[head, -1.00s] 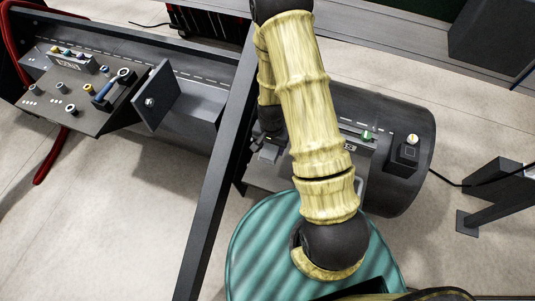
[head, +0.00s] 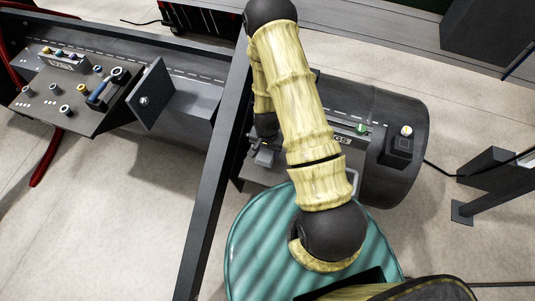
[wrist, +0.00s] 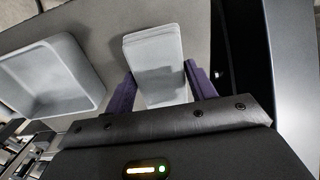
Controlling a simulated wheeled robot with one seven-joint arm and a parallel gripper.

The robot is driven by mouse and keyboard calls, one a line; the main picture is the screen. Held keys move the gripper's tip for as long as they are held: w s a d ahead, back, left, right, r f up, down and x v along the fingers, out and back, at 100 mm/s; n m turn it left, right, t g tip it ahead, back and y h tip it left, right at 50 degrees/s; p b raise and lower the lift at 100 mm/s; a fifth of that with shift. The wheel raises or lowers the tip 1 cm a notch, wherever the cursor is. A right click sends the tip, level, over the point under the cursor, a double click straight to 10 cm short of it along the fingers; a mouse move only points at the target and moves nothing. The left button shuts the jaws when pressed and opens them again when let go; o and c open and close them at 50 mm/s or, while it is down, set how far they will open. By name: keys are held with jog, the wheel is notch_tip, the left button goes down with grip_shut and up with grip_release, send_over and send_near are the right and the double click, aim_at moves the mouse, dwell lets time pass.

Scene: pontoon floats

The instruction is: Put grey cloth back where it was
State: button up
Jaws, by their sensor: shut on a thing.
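In the wrist view a pale grey, layered block, which looks like the folded grey cloth (wrist: 154,50), is between the two purple fingers of my gripper (wrist: 160,72). The fingers are shut on its two sides, and its far end sticks out past them.
A light grey open tray (wrist: 50,107) lies left of the gripper in the wrist view and looks empty. In the head view a dark float (head: 400,185) with a control panel is behind my arm. A sloping dark bar (head: 212,185) and a left control panel (head: 75,95) stand left.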

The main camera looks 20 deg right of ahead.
aim_at(267, 155)
jog(key=shift+f, duration=0.1)
jog(key=shift+f+p, duration=0.35)
jog(key=shift+f, duration=1.6)
jog(key=o, duration=0.9)
jog(key=shift+f, duration=0.1)
jog(key=shift+a, duration=0.1)
notch_tip(267, 155, up, 12)
jog(key=shift+r+b, duration=0.1)
jog(key=shift+b, duration=0.55)
jog(key=shift+r, duration=0.1)
